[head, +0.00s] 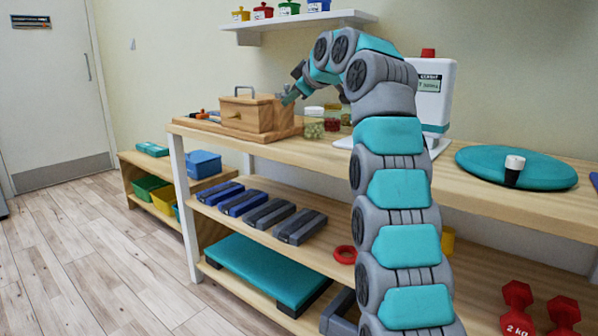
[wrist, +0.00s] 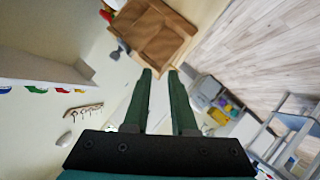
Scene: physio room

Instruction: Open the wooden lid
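A wooden box (head: 240,118) stands on a wooden board at the far left end of the bench. Its wooden lid (head: 262,100) looks closed, with a grey arched handle on top. The brown box also shows in the wrist view (wrist: 158,38), past my fingertips. My gripper (head: 290,97) is at the right end of the box, about lid height; I cannot tell if it touches. In the wrist view my gripper (wrist: 160,72) has two green fingers apart with nothing between them. A small grey part by the box's right end is too unclear to name.
Jars with green (head: 314,124) and red contents stand right of the box, near my arm. A white device (head: 437,90) stands behind my arm. A wall shelf (head: 300,22) with small coloured pots hangs above. A teal disc (head: 515,167) lies on the right of the bench.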

